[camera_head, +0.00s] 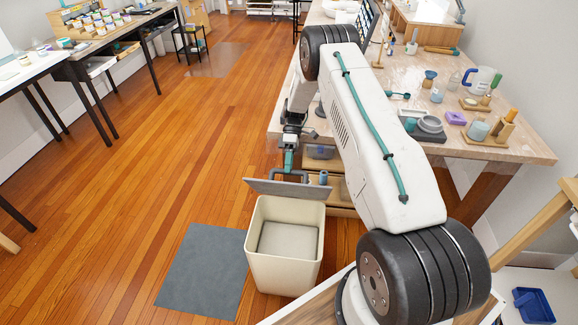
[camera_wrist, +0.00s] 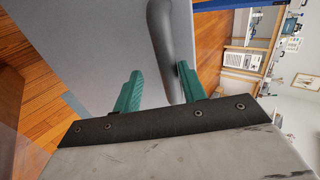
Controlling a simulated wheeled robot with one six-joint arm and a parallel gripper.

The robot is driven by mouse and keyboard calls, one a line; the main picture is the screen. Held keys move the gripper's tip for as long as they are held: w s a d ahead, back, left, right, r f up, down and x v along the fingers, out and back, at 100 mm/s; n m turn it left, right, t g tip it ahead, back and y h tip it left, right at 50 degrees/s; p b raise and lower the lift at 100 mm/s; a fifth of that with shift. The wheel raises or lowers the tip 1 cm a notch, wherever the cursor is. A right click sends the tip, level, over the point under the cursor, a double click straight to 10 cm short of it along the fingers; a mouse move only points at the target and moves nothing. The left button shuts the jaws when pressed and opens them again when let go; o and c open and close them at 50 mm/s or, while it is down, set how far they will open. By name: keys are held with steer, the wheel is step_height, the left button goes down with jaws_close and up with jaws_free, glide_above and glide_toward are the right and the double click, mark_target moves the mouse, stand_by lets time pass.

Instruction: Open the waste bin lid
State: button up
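The cream waste bin (camera_head: 284,275) stands on the floor, and I can see down into it. Its grey lid (camera_head: 270,187) is raised at the far rim and shows as a narrow, tilted strip. The lid also fills the upper left of the wrist view (camera_wrist: 85,40). Its dark grey bar handle (camera_wrist: 172,45) runs between my teal fingers, close to the right one; contact is unclear. My gripper (camera_wrist: 158,88) is open, with a clear gap between the left finger and the handle. In the head view my gripper (camera_head: 289,160) is just above the lid.
A long workbench (camera_head: 515,150) with cups, tools and a jug stands right of the bin, with drawers or shelves beneath it, close behind the lid. A grey mat (camera_head: 200,272) lies left of the bin.

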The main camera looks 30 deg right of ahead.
steer(key=v, duration=0.7)
steer(key=shift+w+d+r, duration=0.2)
steer(key=shift+d+r, duration=0.05)
